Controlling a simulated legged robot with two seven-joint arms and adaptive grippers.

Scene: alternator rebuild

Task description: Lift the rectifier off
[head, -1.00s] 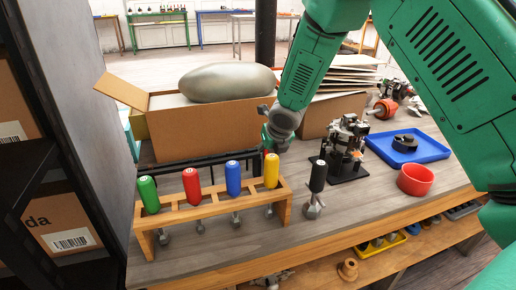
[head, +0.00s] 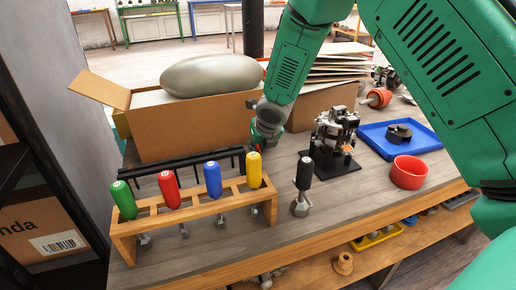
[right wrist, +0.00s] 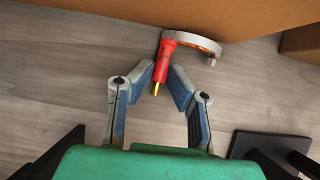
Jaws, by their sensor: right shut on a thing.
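My right gripper (right wrist: 161,85) is shut on a red stub with a brass-coloured tip. The stub joins a grey crescent-shaped part, which I take to be the rectifier (right wrist: 196,41). In the head view my right gripper (head: 265,135) hangs beside the cardboard box, left of the alternator, and mostly hides what it holds. The alternator (head: 335,132) stands upright on a black base plate (head: 343,167), apart from the gripper. My left gripper is not in view.
A wooden rack (head: 190,217) holds green, red, blue and yellow screwdrivers at the front left. A black-handled tool (head: 304,175) stands near the middle. A blue tray (head: 428,150) and a red bowl (head: 409,172) are at right. An open cardboard box (head: 190,128) stands behind the rack.

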